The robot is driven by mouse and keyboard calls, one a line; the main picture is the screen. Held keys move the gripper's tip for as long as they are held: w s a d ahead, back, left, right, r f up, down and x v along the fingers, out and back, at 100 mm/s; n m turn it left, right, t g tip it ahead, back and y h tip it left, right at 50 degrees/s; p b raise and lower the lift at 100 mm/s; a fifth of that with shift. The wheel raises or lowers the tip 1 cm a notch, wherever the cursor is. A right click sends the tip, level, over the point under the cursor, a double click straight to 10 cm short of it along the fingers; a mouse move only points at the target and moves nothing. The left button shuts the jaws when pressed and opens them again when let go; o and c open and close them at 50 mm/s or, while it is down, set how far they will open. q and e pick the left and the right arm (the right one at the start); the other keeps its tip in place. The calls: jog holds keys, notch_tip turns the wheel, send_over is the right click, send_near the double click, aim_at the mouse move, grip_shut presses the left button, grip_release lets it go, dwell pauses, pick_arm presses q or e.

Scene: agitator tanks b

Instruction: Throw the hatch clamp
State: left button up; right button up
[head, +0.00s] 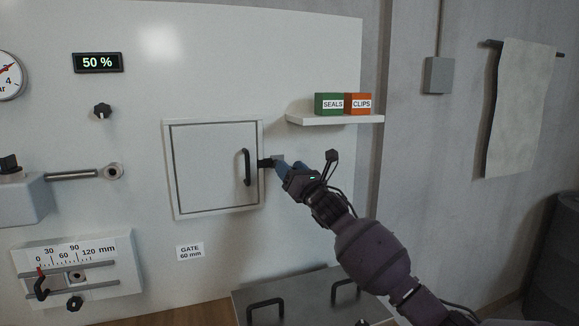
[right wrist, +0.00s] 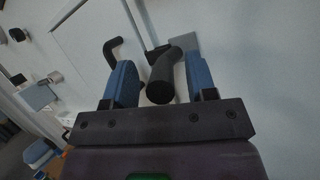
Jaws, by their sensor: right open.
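The hatch (head: 213,190) is a closed square white door in the white panel, with a black vertical handle (head: 247,167) on its right side. The hatch clamp (head: 264,163) is a dark fitting at the door's right edge, partly hidden by my right gripper (head: 281,163). In the right wrist view the clamp's thick black lever (right wrist: 163,78) stands between the two blue fingers, with gaps visible on both sides. My right gripper is open around it. The door handle also shows in that view (right wrist: 112,48), left of the fingers. My left gripper is out of view.
A shelf (head: 330,120) with green SEALS (head: 328,104) and orange CLIPS (head: 358,104) boxes is above right of my gripper. A grey lid with handles (head: 300,300) lies below. A gate slider (head: 76,277) and a knob (head: 102,111) are at left.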

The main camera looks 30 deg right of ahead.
jog(key=shift+w+r, duration=0.15)
jog(key=shift+w, duration=0.25)
grip_shut()
